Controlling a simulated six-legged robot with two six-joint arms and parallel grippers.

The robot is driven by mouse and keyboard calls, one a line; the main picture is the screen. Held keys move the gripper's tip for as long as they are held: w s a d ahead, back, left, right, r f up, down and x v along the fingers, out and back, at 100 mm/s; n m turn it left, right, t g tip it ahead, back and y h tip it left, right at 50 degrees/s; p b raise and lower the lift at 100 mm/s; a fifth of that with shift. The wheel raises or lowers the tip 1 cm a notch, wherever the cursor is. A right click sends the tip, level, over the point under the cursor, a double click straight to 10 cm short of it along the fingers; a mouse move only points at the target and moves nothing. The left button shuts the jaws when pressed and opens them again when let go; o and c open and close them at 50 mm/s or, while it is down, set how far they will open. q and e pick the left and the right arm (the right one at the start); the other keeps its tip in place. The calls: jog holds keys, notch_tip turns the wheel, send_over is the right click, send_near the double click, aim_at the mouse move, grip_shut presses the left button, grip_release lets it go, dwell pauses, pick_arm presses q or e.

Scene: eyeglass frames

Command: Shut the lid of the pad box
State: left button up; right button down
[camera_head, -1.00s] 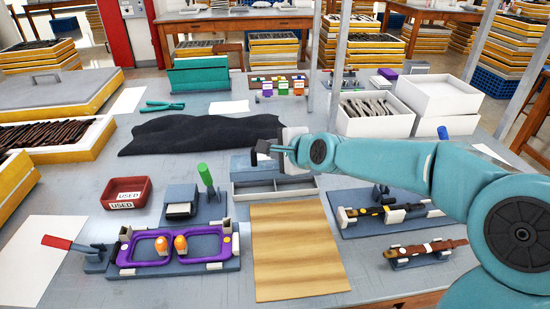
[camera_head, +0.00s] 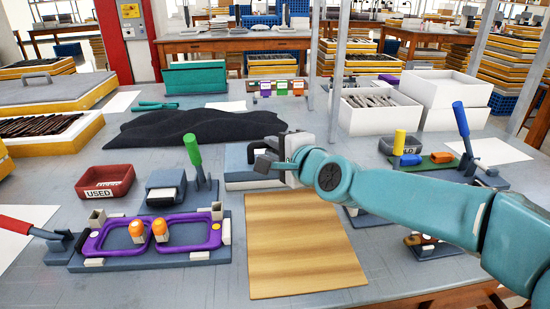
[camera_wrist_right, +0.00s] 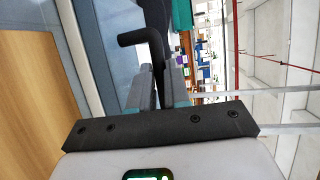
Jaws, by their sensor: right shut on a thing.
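The pad box (camera_head: 258,184) is a low pale box on the bench, behind the wooden board. Its blue-grey lid (camera_head: 238,160) lies about level over it, and no open compartments show. My arm hides the box's right part, so I cannot tell whether the lid sits fully down. My right gripper (camera_head: 268,162) is at the lid, shut on a dark handle. In the right wrist view a black bent handle (camera_wrist_right: 155,50) stands between the gripper's fingers. My left gripper is not in view.
A wooden board (camera_head: 295,245) lies in front of the box. A purple eyeglass frame (camera_head: 190,222) in a fixture and a green-handled clamp (camera_head: 193,150) are to the left. A black cloth (camera_head: 180,128) lies behind. White boxes (camera_head: 380,115) stand at the back right.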

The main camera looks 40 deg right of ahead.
jog(key=shift+f, duration=0.3)
jog(key=shift+r, duration=0.25)
jog(key=c, duration=1.1)
grip_release()
jog(key=p+v, duration=0.3)
jog(key=v, duration=1.3)
jog(key=shift+s, duration=0.25)
jog(key=shift+f, duration=0.1)
